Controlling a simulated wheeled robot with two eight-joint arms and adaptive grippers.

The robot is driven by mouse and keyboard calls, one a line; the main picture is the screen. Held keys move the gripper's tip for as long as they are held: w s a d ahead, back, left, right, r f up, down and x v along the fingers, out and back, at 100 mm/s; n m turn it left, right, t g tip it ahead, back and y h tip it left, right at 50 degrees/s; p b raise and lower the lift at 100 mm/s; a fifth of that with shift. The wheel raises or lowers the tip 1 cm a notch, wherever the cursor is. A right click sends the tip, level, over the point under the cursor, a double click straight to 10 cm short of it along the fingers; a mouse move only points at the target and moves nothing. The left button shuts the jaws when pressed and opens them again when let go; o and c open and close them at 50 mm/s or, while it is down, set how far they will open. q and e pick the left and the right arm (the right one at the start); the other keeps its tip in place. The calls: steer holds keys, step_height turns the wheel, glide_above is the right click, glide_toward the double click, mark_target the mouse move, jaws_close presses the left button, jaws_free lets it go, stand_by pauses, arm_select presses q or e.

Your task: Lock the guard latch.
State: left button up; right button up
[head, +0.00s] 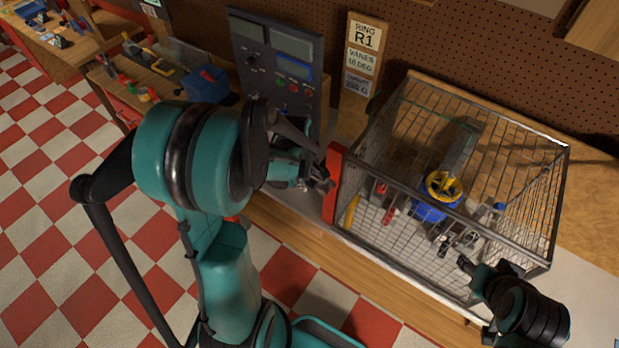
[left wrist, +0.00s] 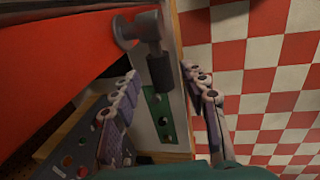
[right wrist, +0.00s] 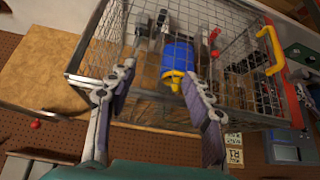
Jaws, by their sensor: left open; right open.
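The wire guard cage (head: 500,238) stands shut over the ducted rotor (head: 437,207), with a red panel (head: 335,184) on its left end. In the left wrist view, a dark grey latch lever (left wrist: 158,70) with a round pivot sticks out from the red panel (left wrist: 60,60). My left gripper (left wrist: 160,74) is open with its fingers on either side of the lever's end; I cannot tell if they touch it. In the head view it is at the red panel, partly hidden by my arm. My right gripper (right wrist: 158,74) is open and empty in front of the cage.
A control panel (head: 279,75) with buttons stands left of the cage. A sign (head: 361,57) stands behind it. The worktop right of the cage is bare.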

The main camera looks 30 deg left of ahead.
arm_select(q)
steer(key=shift+f, duration=0.35)
jaws_close()
steer(key=shift+f, duration=0.1)
